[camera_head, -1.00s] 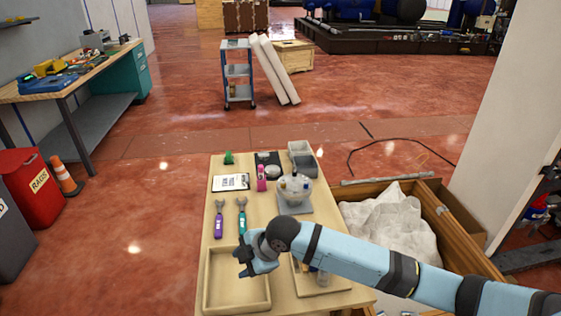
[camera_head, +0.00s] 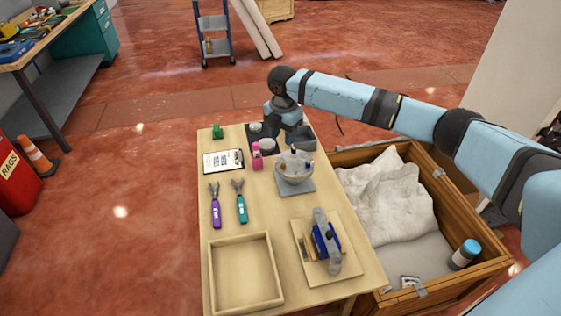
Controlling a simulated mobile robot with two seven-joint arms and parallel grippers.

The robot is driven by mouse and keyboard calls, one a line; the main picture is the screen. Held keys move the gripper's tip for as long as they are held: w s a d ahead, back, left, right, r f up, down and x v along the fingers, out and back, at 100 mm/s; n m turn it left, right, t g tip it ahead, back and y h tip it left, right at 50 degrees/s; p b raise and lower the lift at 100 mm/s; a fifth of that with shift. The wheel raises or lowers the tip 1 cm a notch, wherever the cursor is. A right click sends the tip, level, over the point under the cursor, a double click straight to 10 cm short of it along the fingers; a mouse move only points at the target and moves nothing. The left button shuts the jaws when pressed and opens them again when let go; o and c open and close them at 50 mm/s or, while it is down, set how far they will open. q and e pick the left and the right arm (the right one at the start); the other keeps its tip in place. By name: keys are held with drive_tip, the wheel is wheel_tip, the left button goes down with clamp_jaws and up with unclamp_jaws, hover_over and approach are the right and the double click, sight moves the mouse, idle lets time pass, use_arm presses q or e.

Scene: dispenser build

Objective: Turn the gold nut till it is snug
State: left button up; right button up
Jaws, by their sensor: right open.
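I cannot pick out the gold nut for certain at this size. A round, bowl-like assembly (camera_head: 294,167) with a tan rim and small upright parts stands on a grey square base (camera_head: 298,189) in the middle right of the table. A blue and grey device (camera_head: 325,245) sits on a wooden board (camera_head: 345,264) at the front right. My right gripper (camera_head: 288,134) is open, pointing down over the table's back right, beyond the bowl-like assembly and apart from it. My left gripper is not in view.
The table (camera_head: 225,221) also holds purple (camera_head: 215,206) and teal-handled (camera_head: 240,204) tools, a clipboard (camera_head: 223,161), a pink item (camera_head: 257,156) and an empty wooden tray (camera_head: 277,283). A wooden crate (camera_head: 455,205) with white sheeting (camera_head: 388,198) adjoins its right side.

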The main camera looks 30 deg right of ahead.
sight(282, 165)
wheel_tip(282, 165, down, 12)
drive_tip(key=shift+r, duration=0.25)
clamp_jaws()
